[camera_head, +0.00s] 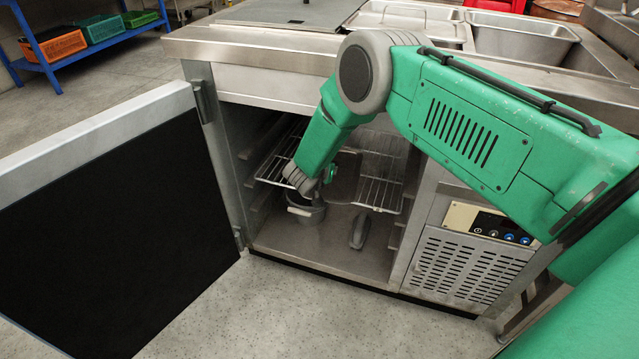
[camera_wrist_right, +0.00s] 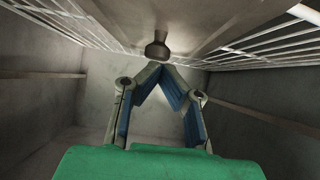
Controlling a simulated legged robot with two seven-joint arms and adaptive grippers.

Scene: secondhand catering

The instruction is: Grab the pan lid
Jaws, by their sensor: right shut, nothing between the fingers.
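My right arm reaches into the open cabinet, and its gripper (camera_wrist_right: 161,67) shows in the right wrist view with its fingertips drawn together and nothing between them. A dull metal knob (camera_wrist_right: 157,50) is just beyond the fingertips, apart from their grip. It appears joined to a flat brownish surface (camera_wrist_right: 210,22) between the wire racks, which may be the pan lid. In the head view a similar brownish panel (camera_head: 345,183) is partly hidden by my wrist. My left gripper is not in view.
Wire racks (camera_head: 382,192) flank the arm inside the cabinet. A grey elongated object (camera_head: 360,231) is on the cabinet floor. The cabinet door (camera_head: 110,225) is open to the left. A vented control panel (camera_head: 455,265) is on the right. The floor in front is clear.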

